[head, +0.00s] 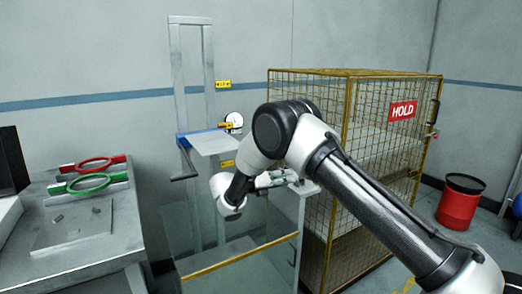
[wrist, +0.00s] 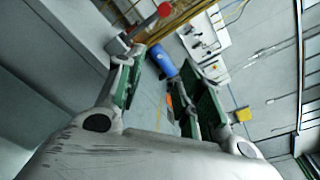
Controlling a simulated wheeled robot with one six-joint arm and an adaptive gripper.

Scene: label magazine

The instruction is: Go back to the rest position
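My gripper (wrist: 163,80) shows in the wrist view with its two green-padded fingers apart and nothing held between them. In the head view my gripper (head: 275,179) is partly hidden by my arm, which reaches in from the lower right. It is held in front of the yellow mesh cage (head: 320,130), near a pale cabinet top and to the right of a tall grey stand (head: 178,75). The stand carries a small platform with a blue edge (head: 212,143) and a round gauge (head: 234,120).
A grey bench (head: 90,262) at the left holds a red ring-handled piece (head: 95,163) and a green one (head: 88,183). A clear-walled guard with a yellow edge (head: 240,257) stands below my gripper.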

